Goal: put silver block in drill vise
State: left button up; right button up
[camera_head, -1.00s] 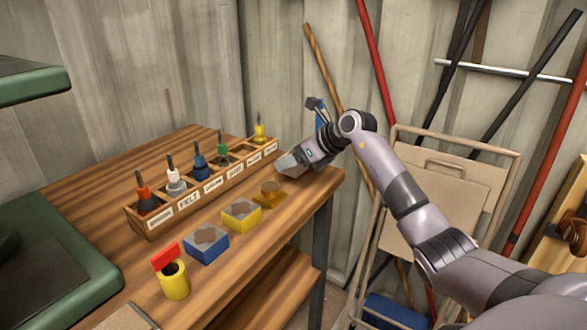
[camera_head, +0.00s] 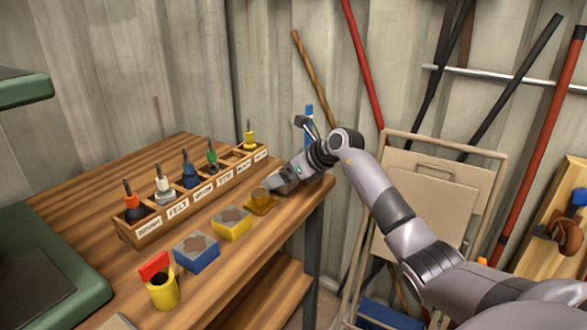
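My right arm reaches in from the right, and its gripper (camera_head: 275,184) is low at the bench's far right corner, just behind a small brass-coloured piece (camera_head: 260,202). The gripper's tip is a small grey shape. I cannot tell whether its fingers are open, or whether it holds a silver block. No separate silver block can be made out. No drill vise is recognisable; a green machine (camera_head: 75,262) stands at the left, cut off by the picture edge. My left gripper is out of view.
A wooden rack (camera_head: 190,200) of several coloured-handled tools stands on the wooden bench (camera_head: 225,272). In front are a blue block (camera_head: 196,260), a yellow block (camera_head: 232,231) and a yellow cup with red flap (camera_head: 163,294). A folded cart (camera_head: 425,205) and poles lean at the right.

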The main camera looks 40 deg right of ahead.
jog(key=v, duration=1.2)
jog(key=shift+p, duration=0.35)
jog(key=shift+a, duration=0.1)
